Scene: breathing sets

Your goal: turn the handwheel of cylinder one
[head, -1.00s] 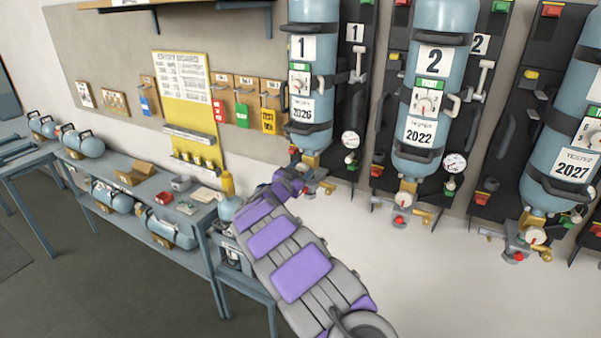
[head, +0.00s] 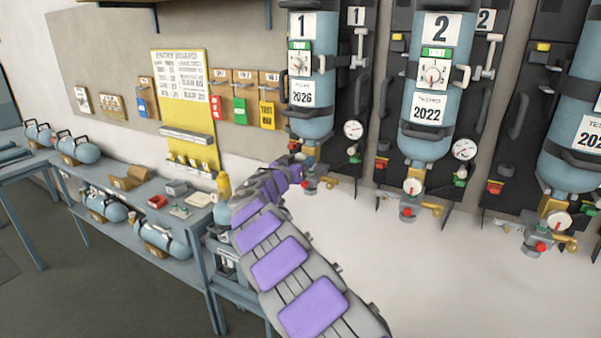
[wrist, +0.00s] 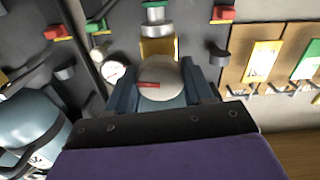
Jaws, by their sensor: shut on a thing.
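Cylinder one (head: 310,118) is the blue bottle marked 1 and 2026, strapped upright to a dark panel. Below its neck sits a valve assembly (head: 310,182) with a gold outlet. My gripper (head: 296,172) reaches this valve from the left, its tips partly lost behind the arm. In the wrist view my jaws (wrist: 163,92) stand on both sides of a pale round part (wrist: 165,78) with a red mark, under a gold block (wrist: 158,48). The jaws are shut on a part of the valve that I take to be the handwheel; its rim is largely hidden.
Cylinder two (head: 428,125) and another cylinder (head: 580,140) hang to the right on their own panels. A round gauge (head: 353,130) is beside cylinder one. A yellow board (head: 184,110) and tags hang left. A blue bench (head: 150,212) with bottles stands below. Pale wall lies right of my arm.

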